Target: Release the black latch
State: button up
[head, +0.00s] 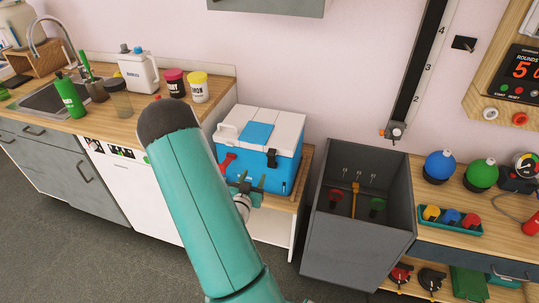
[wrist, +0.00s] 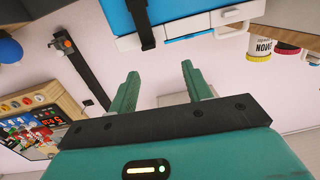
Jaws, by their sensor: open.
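The blue and white cooler (head: 285,172) stands on a low wooden stand, its white lid down. The black latch (head: 271,158) is on its front, right of a red latch (head: 227,163). My gripper (head: 246,187) is in front of the cooler, partly hidden by my teal arm. In the wrist view, my gripper (wrist: 158,82) is open with nothing between its two green fingers. There the picture looks upside down, and the black latch (wrist: 141,22) hangs across the cooler's edge at the top, apart from the fingertips.
A dark grey bin (head: 345,245) stands right of the cooler, with a gap between. A wooden counter (head: 205,110) with a sink, bottles and two jars is on the left. A workbench (head: 455,205) with blue and green balls is on the right.

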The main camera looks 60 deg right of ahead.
aim_at(272, 151)
jog(key=shift+h, duration=0.5)
jog(key=d, duration=1.4)
jog(key=shift+w+f, duration=0.1)
jog(key=shift+f, duration=0.1)
grip_shut()
